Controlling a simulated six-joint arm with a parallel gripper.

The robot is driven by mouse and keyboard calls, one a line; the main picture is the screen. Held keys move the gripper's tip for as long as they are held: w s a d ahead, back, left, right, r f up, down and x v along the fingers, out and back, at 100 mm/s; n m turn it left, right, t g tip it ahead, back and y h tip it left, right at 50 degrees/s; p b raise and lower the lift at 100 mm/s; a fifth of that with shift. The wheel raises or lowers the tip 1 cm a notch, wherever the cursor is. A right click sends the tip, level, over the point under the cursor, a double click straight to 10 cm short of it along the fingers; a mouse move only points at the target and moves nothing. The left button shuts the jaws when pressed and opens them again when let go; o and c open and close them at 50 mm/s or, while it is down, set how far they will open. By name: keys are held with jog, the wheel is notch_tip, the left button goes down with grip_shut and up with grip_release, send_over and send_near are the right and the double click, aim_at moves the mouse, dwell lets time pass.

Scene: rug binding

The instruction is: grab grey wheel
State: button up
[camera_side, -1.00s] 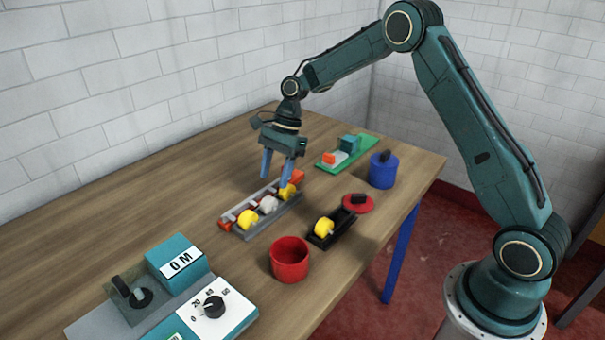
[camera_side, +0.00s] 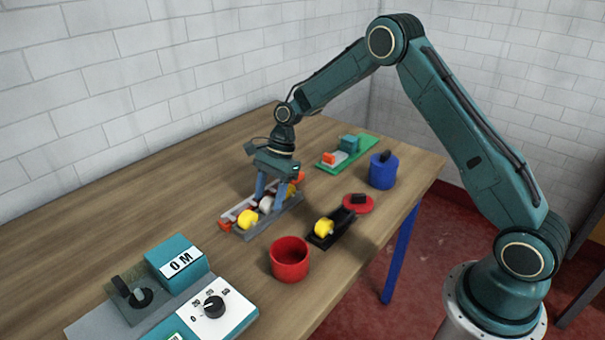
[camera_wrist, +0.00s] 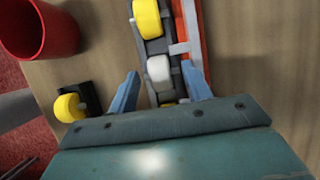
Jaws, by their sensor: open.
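The grey wheel (camera_wrist: 158,68) is pale and sits in the grey rack (camera_side: 285,213) between two yellow wheels. In the side view the grey wheel (camera_side: 266,203) shows between my fingers, partly hidden by them. My gripper (camera_side: 270,197) is low over the rack, with its fingers apart. In the wrist view my gripper (camera_wrist: 160,82) is open, one finger to each side of the rack's line. The grey wheel is just ahead of the fingertips in that view, and nothing is held. A yellow wheel (camera_side: 247,218) sits at the near end of the rack.
A red cup (camera_side: 290,262) stands in front of the rack. A black holder with a yellow wheel (camera_side: 324,227) is to the right. A blue pot (camera_side: 383,172), a red lid (camera_side: 358,204) and a green board (camera_side: 340,158) lie further back. A control box (camera_side: 213,308) stands at the front.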

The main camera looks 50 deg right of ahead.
aim_at(270, 198)
dwell(0.4)
jog(key=c, duration=1.1)
grip_shut()
jog(key=shift+r, duration=0.1)
notch_tip(270, 198, up, 10)
